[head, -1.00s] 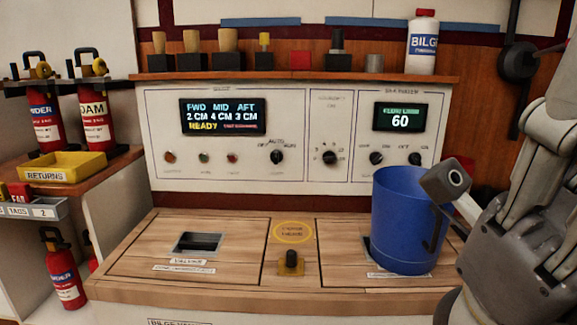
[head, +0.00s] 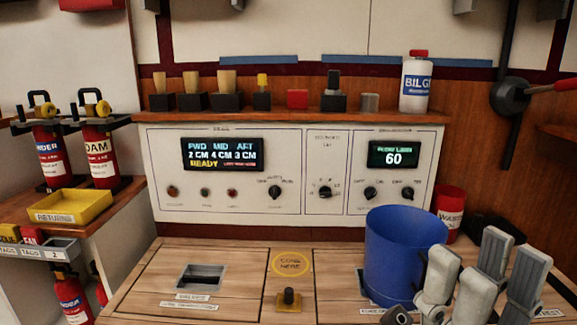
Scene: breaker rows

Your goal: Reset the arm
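My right gripper (head: 455,285) is at the lower right, in front of and beside the blue bucket (head: 400,245). Its grey fingers point up and stand apart, and I see nothing held between them. The gripper's lower part is cut off by the frame. The bucket stands upright on the wooden counter, its lower right side partly hidden by the fingers. I cannot tell whether a finger touches it. My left gripper is not in view.
A white control panel (head: 300,205) with knobs and displays stands behind the counter (head: 235,255). A shelf above holds brushes and a white bottle (head: 415,82). A red waste can (head: 450,205) stands behind the bucket. Extinguishers (head: 98,150) and a yellow tray (head: 70,207) are left.

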